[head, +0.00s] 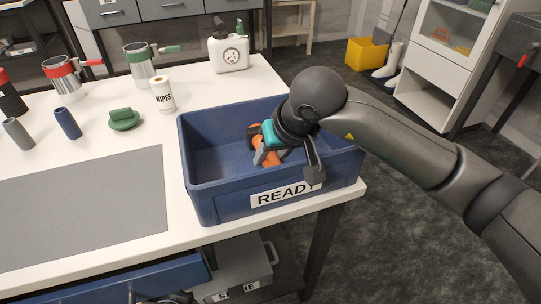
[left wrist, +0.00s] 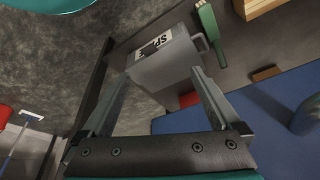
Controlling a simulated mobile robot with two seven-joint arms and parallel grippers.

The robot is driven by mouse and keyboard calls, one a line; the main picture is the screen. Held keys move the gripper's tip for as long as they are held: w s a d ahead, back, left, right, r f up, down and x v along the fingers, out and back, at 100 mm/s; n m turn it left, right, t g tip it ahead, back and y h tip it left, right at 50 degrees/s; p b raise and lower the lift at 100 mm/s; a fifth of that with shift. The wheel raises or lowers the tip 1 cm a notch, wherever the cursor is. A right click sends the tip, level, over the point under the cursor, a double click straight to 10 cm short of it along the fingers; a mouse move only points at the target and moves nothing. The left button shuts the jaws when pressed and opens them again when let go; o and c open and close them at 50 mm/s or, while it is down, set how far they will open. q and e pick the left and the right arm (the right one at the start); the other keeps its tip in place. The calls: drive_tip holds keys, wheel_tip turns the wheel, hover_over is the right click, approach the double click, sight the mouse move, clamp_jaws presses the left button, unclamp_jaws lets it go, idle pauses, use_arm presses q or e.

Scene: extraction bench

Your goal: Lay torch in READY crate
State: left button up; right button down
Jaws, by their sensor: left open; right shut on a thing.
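My right gripper (head: 266,153) reaches down into the crate from the right and is shut on the torch. My wrist hides part of the torch and the crate's right side, so I cannot tell whether the torch touches the crate floor. My left gripper (left wrist: 160,74) is open, with nothing between its fingers in the left wrist view, and points towards a grey box below the bench.
The white bench holds a grey mat (head: 85,205), a wipes tub (head: 163,95), a white jug (head: 229,50), mugs and small cylinders. A blue drawer (head: 130,283) stands open below. The grey labelled box (left wrist: 162,65) sits under the bench. The crate is near the bench's right edge.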

use_arm(q)
drive_tip(key=shift+r, duration=0.2)
use_arm(e)
drive_tip(key=shift+f, duration=0.1)
drive_tip(key=shift+c, duration=2.3)
unclamp_jaws()
use_arm(q)
drive_tip(key=shift+w+r, duration=0.1)
drive_tip(key=shift+r, duration=0.05)
drive_tip(key=s+f+g+p, duration=0.1)
drive_tip(key=s+f+p, duration=0.2)
drive_tip(key=f, duration=0.4)
drive_tip(key=shift+a+f+p, duration=0.2)
drive_tip(key=shift+f+p, duration=0.1)
drive_tip(key=shift+f, duration=0.1)
use_arm(e)
drive_tip(key=v, duration=1.2)
